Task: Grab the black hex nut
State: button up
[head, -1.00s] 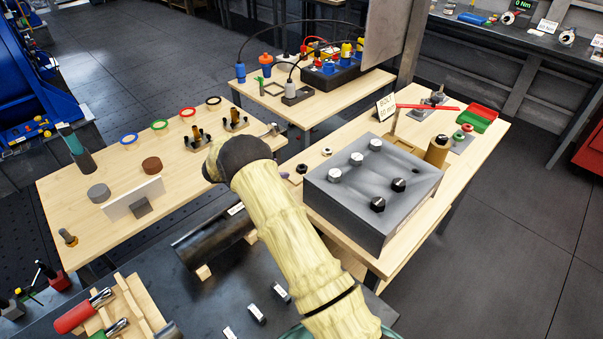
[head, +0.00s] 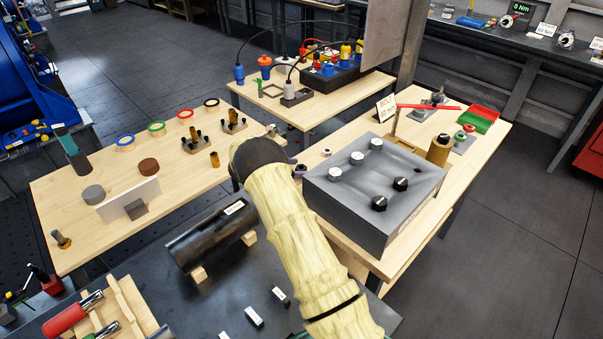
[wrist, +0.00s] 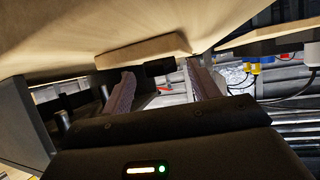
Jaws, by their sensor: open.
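My gripper shows in the wrist view (wrist: 160,72) with its two purplish fingers apart and a gap between them. In the head view its dark wrist covers most of it, and a purplish fingertip (head: 299,171) shows at the left edge of the right-hand table. A small dark block shows between the fingertips in the wrist view; it may be the black hex nut, but I cannot tell for sure. In the head view I cannot make out the black nut; the gripper covers that spot. A pale nut (head: 327,152) lies just beyond, on the same table.
A grey box (head: 365,200) with silver and black bolt heads stands right of my gripper. A dark pipe (head: 210,238) lies on supports below left. The left-hand wooden table (head: 75,205) holds rings and small blocks. A bolt sign (head: 386,108) stands behind the box.

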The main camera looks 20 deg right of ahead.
aim_at(298, 169)
jog(key=shift+w+d+f, duration=0.1)
jog(key=shift+d, duration=0.1)
dwell(0.3)
jog(key=c, duration=1.1)
notch_tip(298, 169, up, 10)
jog(key=p, duration=0.8)
jog(key=shift+d, duration=0.15)
